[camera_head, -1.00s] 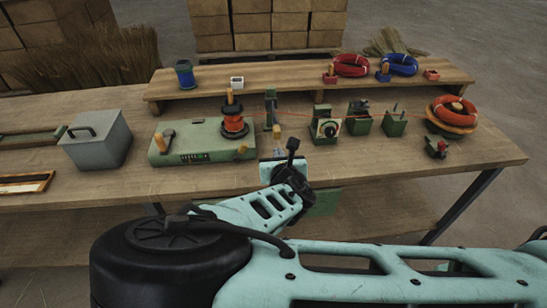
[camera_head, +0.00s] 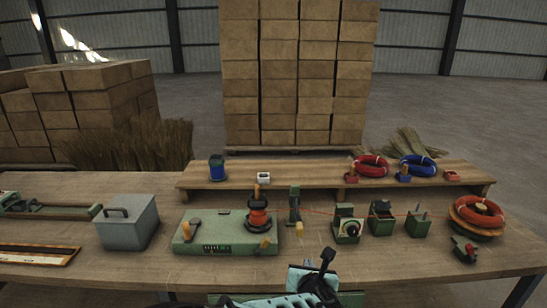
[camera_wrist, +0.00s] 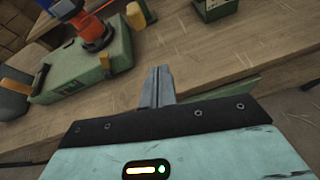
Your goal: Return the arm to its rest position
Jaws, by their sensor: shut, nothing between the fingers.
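My gripper (camera_wrist: 158,86) shows in the wrist view with its two grey fingers together and nothing between them. It is above the wooden bench (camera_head: 130,280), close to its front edge. In the head view the wrist end of my arm shows at the bottom middle, in front of the green winding machine (camera_head: 205,235). The fingertips are hard to make out in the head view. The winding machine also shows at the upper left of the wrist view (camera_wrist: 85,75), apart from my gripper. Its red spool (camera_head: 258,215) stands upright on it.
A grey lidded box (camera_head: 128,225) stands left of the machine. Several green fixtures (camera_head: 382,218) stand to the right, with a red wire running to a red coil (camera_head: 480,212). A raised shelf (camera_head: 320,183) holds red and blue coils. Stacked cartons (camera_head: 297,75) stand behind.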

